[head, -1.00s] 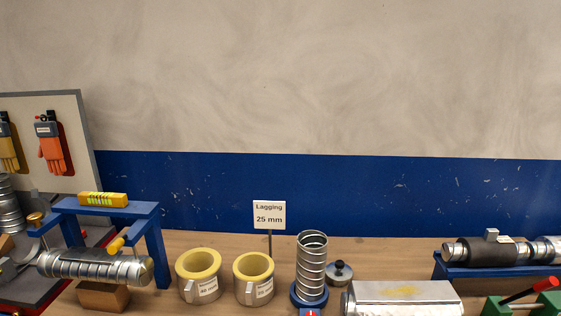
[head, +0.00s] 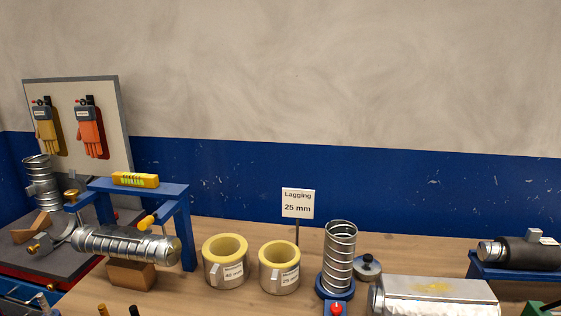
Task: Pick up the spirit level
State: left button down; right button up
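The yellow spirit level (head: 135,180) with a greenish vial lies flat on top of a blue frame (head: 183,196) at the left of the head view. The blue frame stands over a shiny spiral duct piece (head: 125,245), which rests on a wooden block (head: 130,274). Neither of my grippers shows in the head view, so I cannot see how they stand relative to the level.
Two lagging rings (head: 226,262) stand right of the frame, beside a "Lagging 25 mm" sign (head: 297,203). An upright spiral duct (head: 339,258) and a metal box-shaped piece (head: 432,297) stand further right. A glove board (head: 78,130) stands behind at left. Bare bench (head: 420,255) shows between.

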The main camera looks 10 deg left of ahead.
aim_at(138, 180)
jog(key=j+z, duration=0.1)
jog(key=z, duration=0.15)
jog(key=j+z, duration=0.15)
jog(key=z, duration=0.15)
jog(key=j+z, duration=0.15)
jog(key=j, duration=0.25)
jog(key=k+j+z, duration=0.1)
jog(key=j, duration=0.25)
jog(key=k+j+z, duration=0.15)
jog(key=j, duration=0.2)
jog(key=j+z, duration=0.1)
jog(key=j, duration=0.3)
jog(key=k+j+z, duration=0.15)
jog(key=k+j, duration=0.05)
jog(key=j, duration=0.1)
